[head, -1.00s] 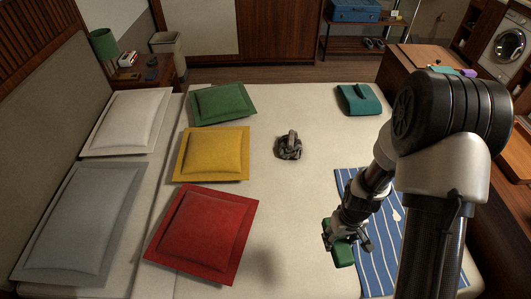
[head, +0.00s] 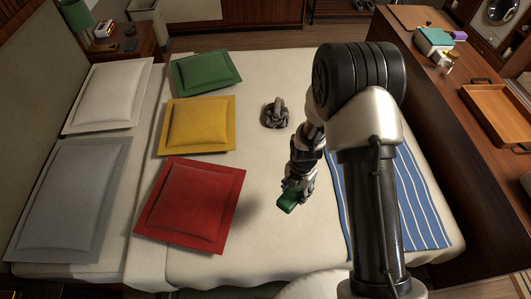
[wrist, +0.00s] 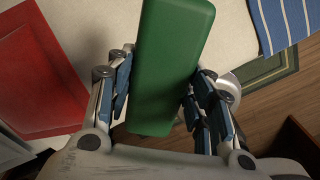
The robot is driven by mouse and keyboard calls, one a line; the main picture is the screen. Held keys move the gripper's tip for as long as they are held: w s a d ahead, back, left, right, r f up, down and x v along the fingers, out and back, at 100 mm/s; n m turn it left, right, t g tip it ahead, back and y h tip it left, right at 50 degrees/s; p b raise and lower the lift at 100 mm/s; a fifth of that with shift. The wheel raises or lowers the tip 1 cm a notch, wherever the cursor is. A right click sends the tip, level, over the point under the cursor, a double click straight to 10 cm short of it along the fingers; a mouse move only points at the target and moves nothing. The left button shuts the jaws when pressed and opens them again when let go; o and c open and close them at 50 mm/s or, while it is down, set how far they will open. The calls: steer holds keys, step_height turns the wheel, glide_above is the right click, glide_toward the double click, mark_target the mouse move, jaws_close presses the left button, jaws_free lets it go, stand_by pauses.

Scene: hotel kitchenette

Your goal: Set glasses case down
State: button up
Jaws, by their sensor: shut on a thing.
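The green glasses case (head: 289,199) is held in my gripper (head: 296,186) over the white bed, between the red pillow and the blue striped cloth. In the wrist view the case (wrist: 170,60) is a long green box between the two fingers of my gripper (wrist: 160,95), which are shut on its sides. The case shows above the bed sheet there; its height over the sheet is hard to tell. My arm hides part of the bed behind it.
The red pillow (head: 190,205) lies left of the case. The blue striped cloth (head: 410,205) lies to the right. A dark grey bundle (head: 276,112) sits farther back. Yellow (head: 198,124) and green (head: 205,71) pillows lie along the left. Bare sheet (head: 245,235) shows in front.

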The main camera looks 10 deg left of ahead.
mark_target(291, 215)
step_height(291, 215, down, 20)
steer(key=b, duration=0.6)
steer(key=shift+f, duration=0.1)
steer(key=shift+f, duration=0.15)
steer(key=o, duration=1.1)
steer(key=shift+r, duration=0.25)
step_height(291, 215, up, 12)
steer(key=p, duration=0.4)
